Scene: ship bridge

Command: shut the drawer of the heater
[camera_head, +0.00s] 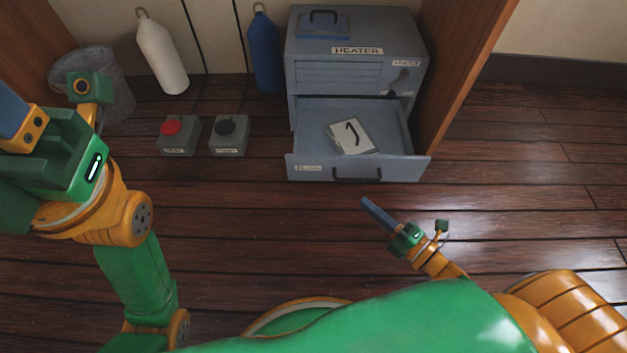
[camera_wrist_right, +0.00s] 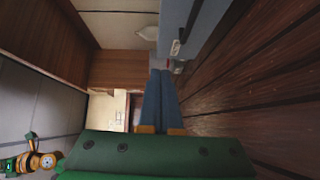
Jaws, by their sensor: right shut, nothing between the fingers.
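The grey-blue heater (camera_head: 302,76) stands against the wall in the head view. Its lower drawer (camera_head: 304,172) is pulled out toward me, with a dark handle (camera_head: 357,173) on its front. A pale flat item with a black handle (camera_head: 349,135) lies inside the drawer. My right gripper (camera_head: 367,203) is shut and empty, a little in front of the drawer front and apart from it in the head view. Its closed blue fingers (camera_wrist_right: 160,85) point forward in the right wrist view. My left arm is raised at the left; its fingers are cut off by the picture edge.
A grey box with a red button (camera_head: 178,137) and one with a black button (camera_head: 229,135) sit on the floor left of the heater. White (camera_head: 161,56) and blue (camera_head: 264,52) bottles and a bin (camera_head: 117,92) stand behind. A wooden panel (camera_head: 462,70) borders the heater's right side.

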